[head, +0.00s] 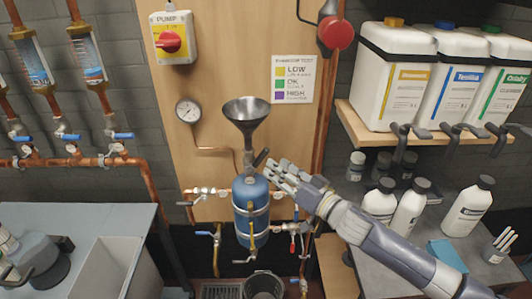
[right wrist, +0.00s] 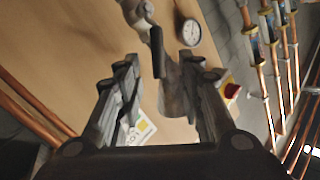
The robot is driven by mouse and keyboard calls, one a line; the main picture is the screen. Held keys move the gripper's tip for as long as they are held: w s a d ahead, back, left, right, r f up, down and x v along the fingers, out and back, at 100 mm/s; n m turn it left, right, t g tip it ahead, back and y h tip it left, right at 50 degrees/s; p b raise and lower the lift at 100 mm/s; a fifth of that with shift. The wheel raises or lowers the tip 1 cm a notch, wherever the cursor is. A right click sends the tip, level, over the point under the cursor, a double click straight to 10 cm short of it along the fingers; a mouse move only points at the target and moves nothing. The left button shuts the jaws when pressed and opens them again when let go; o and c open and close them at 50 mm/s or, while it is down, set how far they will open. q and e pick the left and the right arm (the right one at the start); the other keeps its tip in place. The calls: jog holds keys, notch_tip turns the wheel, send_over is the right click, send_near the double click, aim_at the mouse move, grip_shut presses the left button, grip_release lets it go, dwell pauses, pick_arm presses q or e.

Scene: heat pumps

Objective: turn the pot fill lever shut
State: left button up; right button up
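The blue pot (head: 250,212) hangs on the wooden panel with a grey metal funnel (head: 246,115) above it. The pot fill lever (head: 261,157), a short black handle, sits on the neck between funnel and pot and slants up to the right. My right gripper (head: 273,172) is just right of the lever, at the pot's top. In the right wrist view the gripper (right wrist: 158,62) is open, and the black lever (right wrist: 157,52) shows between its two fingertips. I cannot tell whether a finger touches it. The funnel (right wrist: 176,92) shows behind it. My left gripper is not in view.
A pressure gauge (head: 188,112) and a red pump switch (head: 170,40) are on the panel. Copper pipes with small valves flank the pot. A black bucket (head: 264,285) stands below. White bottles (head: 410,208) stand on the right bench, under a shelf of canisters (head: 395,75).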

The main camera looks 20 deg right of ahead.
aim_at(262, 157)
jog(key=p+x, duration=0.1)
jog(key=x, duration=0.7)
jog(key=shift+d+p, duration=0.1)
jog(key=shift+p, duration=0.25)
jog(key=shift+w, duration=0.15)
jog(key=shift+c, duration=0.6)
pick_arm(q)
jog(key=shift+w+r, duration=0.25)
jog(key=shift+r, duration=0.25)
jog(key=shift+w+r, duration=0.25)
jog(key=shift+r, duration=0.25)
pick_arm(e)
jog(key=shift+f, duration=0.1)
grip_shut()
